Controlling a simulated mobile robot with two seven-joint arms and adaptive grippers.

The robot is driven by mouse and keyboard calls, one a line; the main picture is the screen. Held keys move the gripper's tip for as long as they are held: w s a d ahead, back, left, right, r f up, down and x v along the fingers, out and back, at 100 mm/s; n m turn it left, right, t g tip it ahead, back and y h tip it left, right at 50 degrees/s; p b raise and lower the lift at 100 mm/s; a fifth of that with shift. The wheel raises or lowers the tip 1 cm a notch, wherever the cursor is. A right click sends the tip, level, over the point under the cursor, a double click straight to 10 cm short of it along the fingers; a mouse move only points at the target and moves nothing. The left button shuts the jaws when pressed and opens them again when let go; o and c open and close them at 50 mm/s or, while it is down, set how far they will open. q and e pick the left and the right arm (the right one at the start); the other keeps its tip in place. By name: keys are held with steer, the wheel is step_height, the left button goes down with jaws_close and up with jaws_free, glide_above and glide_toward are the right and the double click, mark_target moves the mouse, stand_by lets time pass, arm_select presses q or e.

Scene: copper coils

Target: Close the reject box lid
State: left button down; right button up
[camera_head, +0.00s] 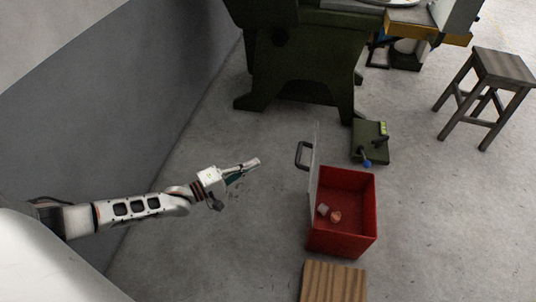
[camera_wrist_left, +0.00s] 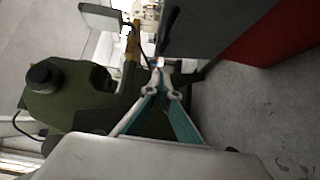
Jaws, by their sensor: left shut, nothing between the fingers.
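The red reject box (camera_head: 345,245) stands on the floor right of centre in the head view. Its lid (camera_head: 314,160) stands open, about upright along the box's left edge, with a dark handle (camera_head: 302,155) on its outer left side. A small pale piece and a copper-coloured piece (camera_head: 336,216) lie inside. My left gripper (camera_head: 256,162) is shut and empty, left of the lid and apart from it. The left wrist view shows its fingers (camera_wrist_left: 158,80) meeting at the tips, with a red surface (camera_wrist_left: 275,35) at the upper right. My right gripper is in neither view.
A dark green machine (camera_head: 300,55) stands behind, with a green pedal unit (camera_head: 370,142) on the floor behind the box. A wooden stool (camera_head: 490,85) is at the upper right. A wooden block (camera_head: 334,283) is in front of the box.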

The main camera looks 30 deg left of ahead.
arm_select(q)
steer(key=s+d+b+x, duration=0.1)
steer(key=d+b+x, duration=0.1)
steer(key=x, duration=0.9)
steer(key=shift+d, duration=0.35)
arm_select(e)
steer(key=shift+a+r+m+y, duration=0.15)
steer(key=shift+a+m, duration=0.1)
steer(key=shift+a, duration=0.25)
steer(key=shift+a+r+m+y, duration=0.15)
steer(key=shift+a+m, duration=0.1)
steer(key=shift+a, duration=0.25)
arm_select(q)
steer(key=shift+r, duration=0.15)
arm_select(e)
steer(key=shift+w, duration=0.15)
